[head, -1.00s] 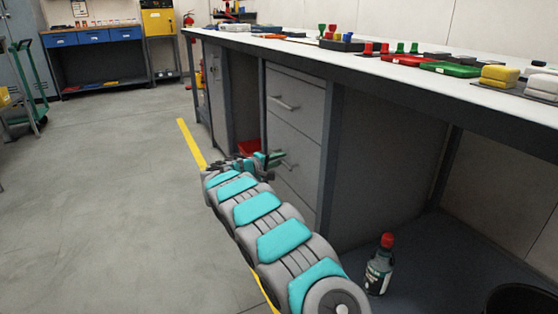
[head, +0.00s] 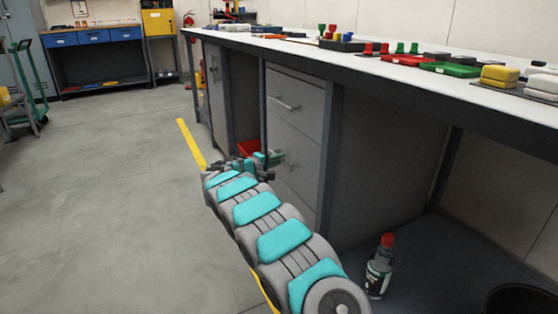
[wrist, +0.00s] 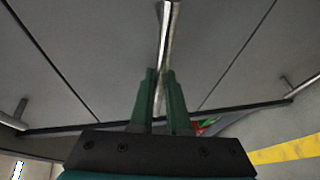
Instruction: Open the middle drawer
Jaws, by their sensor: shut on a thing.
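The grey drawer unit (head: 291,95) stands under the workbench, its fronts facing left. The middle drawer (head: 302,148) looks flush with the front above it. My gripper (head: 274,159) reaches low along the unit to the middle drawer's handle, which is mostly hidden there. In the wrist view the green fingers of my gripper (wrist: 161,76) are shut on the middle drawer's metal bar handle (wrist: 168,25), one finger on each side. The middle drawer's front (wrist: 125,45) fills the centre, between two seams. The neighbouring drawers' handles show at left (wrist: 17,116) and right (wrist: 303,87).
A red bin (head: 247,147) sits in the open bay beyond the drawers. A bottle with a red cap (head: 379,268) and a black bin (head: 520,300) stand at lower right. The workbench top (head: 395,70) carries several parts. Open floor (head: 105,190) lies to the left.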

